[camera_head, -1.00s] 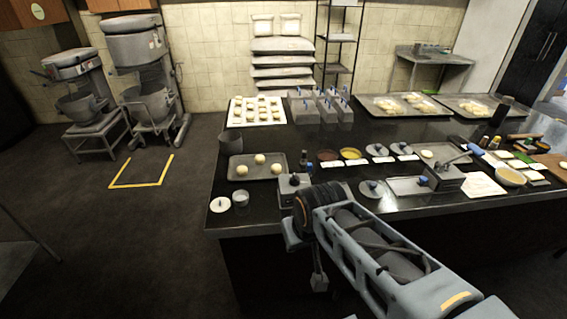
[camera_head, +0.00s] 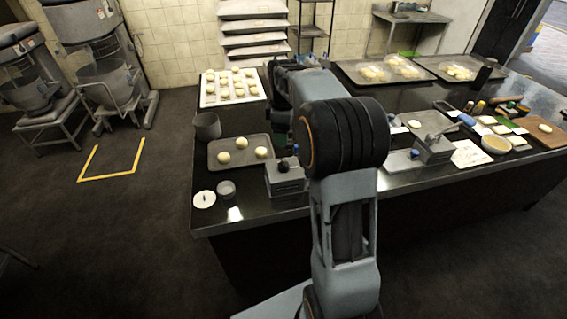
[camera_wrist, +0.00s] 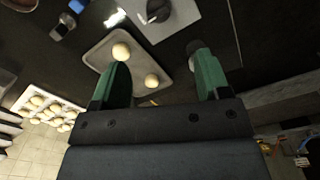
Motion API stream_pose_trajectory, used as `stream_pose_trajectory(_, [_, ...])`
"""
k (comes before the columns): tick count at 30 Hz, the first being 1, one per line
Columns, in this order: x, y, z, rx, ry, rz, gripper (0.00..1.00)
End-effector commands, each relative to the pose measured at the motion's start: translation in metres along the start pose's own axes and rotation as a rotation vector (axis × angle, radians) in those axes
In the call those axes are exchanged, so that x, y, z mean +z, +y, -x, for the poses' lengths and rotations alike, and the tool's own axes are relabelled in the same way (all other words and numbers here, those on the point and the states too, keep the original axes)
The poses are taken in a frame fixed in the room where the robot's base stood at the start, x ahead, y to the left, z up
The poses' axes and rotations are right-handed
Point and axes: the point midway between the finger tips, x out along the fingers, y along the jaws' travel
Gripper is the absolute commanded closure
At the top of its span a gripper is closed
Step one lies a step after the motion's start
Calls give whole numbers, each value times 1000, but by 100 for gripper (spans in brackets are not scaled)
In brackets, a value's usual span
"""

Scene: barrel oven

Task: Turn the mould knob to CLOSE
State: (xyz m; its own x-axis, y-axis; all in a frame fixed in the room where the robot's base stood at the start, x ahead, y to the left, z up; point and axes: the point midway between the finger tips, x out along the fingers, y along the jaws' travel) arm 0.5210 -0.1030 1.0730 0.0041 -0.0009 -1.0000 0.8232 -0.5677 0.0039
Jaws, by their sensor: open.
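A grey box (camera_head: 285,180) with a dark round knob (camera_head: 284,165) on top stands near the counter's front edge, left of my arm. I take this to be the mould knob; no CLOSE marking is readable. In the wrist view the box (camera_wrist: 180,22) and its knob (camera_wrist: 157,11) are at the top edge, beyond the fingertips. My gripper (camera_wrist: 159,62) has two green fingers spread apart with nothing gripped between them. In the head view it is mostly hidden behind my arm, above the counter behind the box.
A tray (camera_head: 219,163) with dough balls lies left of the box. A small cup (camera_head: 226,188) and a white disc (camera_head: 204,199) lie in front of it. A grey pot (camera_head: 207,126) stands behind. A lever device (camera_head: 433,151) is to the right.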

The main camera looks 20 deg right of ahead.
Motion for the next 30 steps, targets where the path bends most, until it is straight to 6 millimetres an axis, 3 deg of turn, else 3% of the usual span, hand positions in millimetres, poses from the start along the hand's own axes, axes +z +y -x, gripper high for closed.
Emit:
stream_pose_trajectory(18, [2,3,-104,-8,-3,11,30])
stream_pose_trajectory(24, [2,3,-126,-6,-2,11,30])
stream_pose_trajectory(30, [2,3,-135,-4,-2,11,30])
